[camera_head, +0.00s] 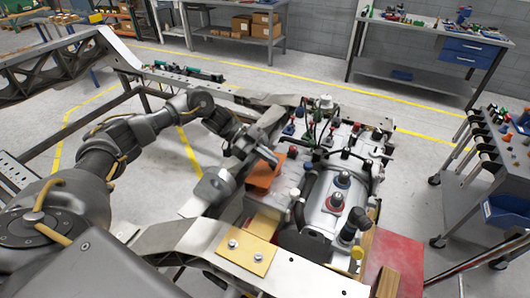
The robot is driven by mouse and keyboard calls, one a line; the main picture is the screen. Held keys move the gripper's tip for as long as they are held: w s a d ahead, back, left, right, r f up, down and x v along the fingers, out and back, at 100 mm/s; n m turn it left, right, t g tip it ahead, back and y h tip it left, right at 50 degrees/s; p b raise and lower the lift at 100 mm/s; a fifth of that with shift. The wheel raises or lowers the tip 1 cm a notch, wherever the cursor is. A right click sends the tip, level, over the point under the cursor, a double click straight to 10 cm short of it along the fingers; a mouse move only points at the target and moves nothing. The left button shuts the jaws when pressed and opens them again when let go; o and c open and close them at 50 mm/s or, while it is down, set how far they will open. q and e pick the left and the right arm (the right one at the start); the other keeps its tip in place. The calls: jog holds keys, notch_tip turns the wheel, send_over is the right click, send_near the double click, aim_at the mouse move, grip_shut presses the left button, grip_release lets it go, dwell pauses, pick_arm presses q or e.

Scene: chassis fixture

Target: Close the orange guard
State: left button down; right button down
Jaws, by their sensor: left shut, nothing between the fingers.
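The orange guard (264,177) is at the left side of the machine assembly on the chassis, near the middle of the picture. Only part of it shows, as my left gripper and a grey rounded part are close in front of it. My left arm comes in from the left, bends over the frame and points down to the right. My left gripper (269,156) is shut and empty, just above the guard's upper edge. I cannot tell whether it touches the guard. My right gripper is not in view.
The machine assembly (322,212) has hoses, caps and fittings beside the guard. Metal chassis rails (305,278) run around it. A tool cart (473,183) stands at the right, and workbenches (425,30) stand at the back. Floor between is clear.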

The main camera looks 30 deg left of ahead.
pick_arm(q)
notch_tip(320, 180, up, 4)
jog(key=p, duration=0.3)
jog(key=shift+a+r, duration=0.1)
jog(key=shift+r, duration=0.1)
jog(key=shift+a+b, duration=0.45)
jog(key=shift+a, duration=0.05)
jog(key=a+r+b, duration=0.3)
jog(key=a+r, duration=0.2)
jog(key=a, duration=0.1)
jog(key=y, duration=0.2)
send_over(262, 167)
notch_tip(262, 167, down, 5)
jog(key=shift+r, duration=0.2)
jog(key=f+p, duration=0.1)
jog(key=f, duration=0.2)
jog(key=shift+d+f+p, duration=0.15)
jog(key=shift+d+p, duration=0.25)
jog(key=shift+w+f, duration=0.1)
jog(key=shift+f, duration=0.5)
